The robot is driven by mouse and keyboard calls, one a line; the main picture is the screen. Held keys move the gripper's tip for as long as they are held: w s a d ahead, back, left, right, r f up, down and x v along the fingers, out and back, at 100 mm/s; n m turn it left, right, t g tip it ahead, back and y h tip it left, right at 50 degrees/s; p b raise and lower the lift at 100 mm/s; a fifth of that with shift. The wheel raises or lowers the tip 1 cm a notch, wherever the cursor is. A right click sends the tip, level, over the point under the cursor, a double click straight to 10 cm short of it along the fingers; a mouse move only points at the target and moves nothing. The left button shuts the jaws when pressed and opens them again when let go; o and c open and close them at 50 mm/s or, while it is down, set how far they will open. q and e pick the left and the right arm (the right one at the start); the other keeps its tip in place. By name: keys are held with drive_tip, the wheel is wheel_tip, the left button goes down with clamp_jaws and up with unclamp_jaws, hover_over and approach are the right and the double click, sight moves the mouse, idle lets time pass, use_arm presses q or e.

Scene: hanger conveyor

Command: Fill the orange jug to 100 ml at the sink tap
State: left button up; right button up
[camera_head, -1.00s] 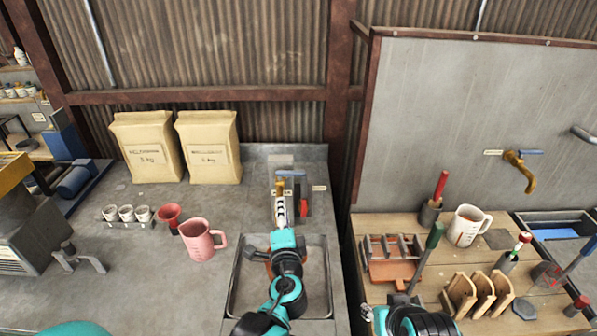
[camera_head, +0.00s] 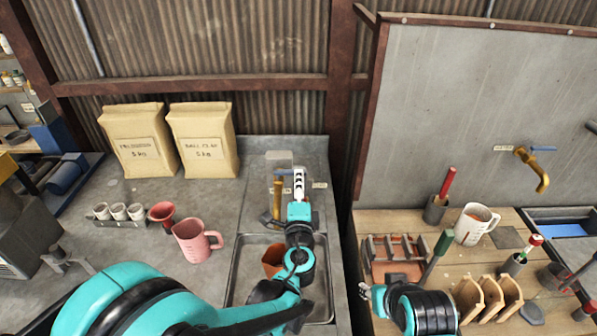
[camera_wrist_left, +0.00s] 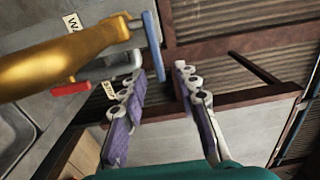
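The orange jug (camera_head: 272,260) stands in the steel sink basin (camera_head: 237,293), partly hidden by my left arm; its contents and markings are not visible. The brass tap (camera_head: 277,200) rises behind the basin. Its blue lever (camera_wrist_left: 154,47) and a red handle (camera_wrist_left: 71,88) show in the left wrist view. My left gripper (camera_head: 299,172) is just right of the tap, pointing toward the back wall. In the wrist view, its fingers (camera_wrist_left: 160,80) are apart with nothing between them; the blue lever is beside the left fingertip. My right gripper (camera_head: 370,293) is low over the wooden bench, its fingers unclear.
A pink jug (camera_head: 197,241), a red cup (camera_head: 161,213) and small white cups (camera_head: 119,212) stand left of the sink. Two paper sacks (camera_head: 204,140) stand behind. The wooden bench holds a white jug (camera_head: 475,225) and a tool rack (camera_head: 395,258). Another brass tap (camera_head: 535,172) is on the right.

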use_arm(q)
drive_tip(key=w, duration=0.5)
drive_tip(key=shift+b, duration=0.3)
clamp_jaws()
